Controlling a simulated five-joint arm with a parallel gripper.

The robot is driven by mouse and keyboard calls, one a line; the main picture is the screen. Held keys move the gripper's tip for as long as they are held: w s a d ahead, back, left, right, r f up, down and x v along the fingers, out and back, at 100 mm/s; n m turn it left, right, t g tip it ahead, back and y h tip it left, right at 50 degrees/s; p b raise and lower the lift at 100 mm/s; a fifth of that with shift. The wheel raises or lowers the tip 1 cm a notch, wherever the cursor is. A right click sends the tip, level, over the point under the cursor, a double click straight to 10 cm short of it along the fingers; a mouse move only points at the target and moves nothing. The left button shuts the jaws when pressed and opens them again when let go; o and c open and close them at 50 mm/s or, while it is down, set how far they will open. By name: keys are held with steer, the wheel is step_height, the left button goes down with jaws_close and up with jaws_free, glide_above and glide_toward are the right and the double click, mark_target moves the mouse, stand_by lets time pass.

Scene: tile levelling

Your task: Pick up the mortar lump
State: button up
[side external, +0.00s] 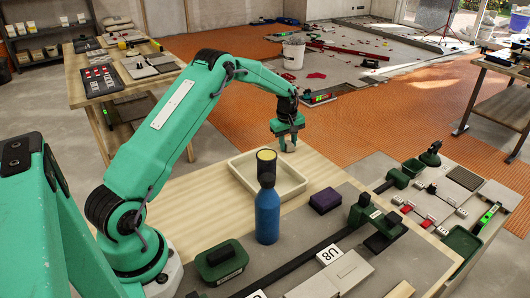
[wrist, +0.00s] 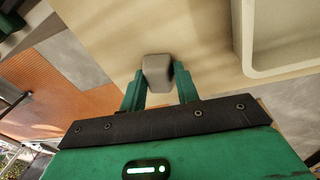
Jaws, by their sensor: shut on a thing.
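The mortar lump (wrist: 158,72) is a small grey block between the two green fingers of my gripper (wrist: 158,84) in the wrist view. My gripper (side external: 288,146) is shut on it. In the side view the lump shows only as a small pale bit at the fingertips, just beyond the far rim of the cream tray. Behind the lump in the wrist view is the pale wooden bench top. I cannot tell how high the lump is above it.
The cream tray (side external: 239,173) lies empty on the bench. A blue bottle (side external: 267,216) stands in front of it. A purple block (side external: 325,201), a green-handled tool (side external: 363,209) and a dark green box (side external: 221,263) lie nearby. Bare wood (side external: 190,200) is left of the tray.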

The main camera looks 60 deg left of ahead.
mark_target(291, 144)
steer(key=shift+r, duration=0.15)
steer(key=shift+r, duration=0.6)
steer(key=r, duration=0.1)
steer(key=d+r, duration=0.1)
steer(key=r, duration=0.1)
steer(key=shift+r, duration=0.1)
steer(key=s+d+r, duration=0.2)
steer(key=d+r, duration=0.4)
steer(key=d, duration=0.4)
steer(key=shift+d+r, duration=0.15)
steer(key=shift+d, duration=0.1)
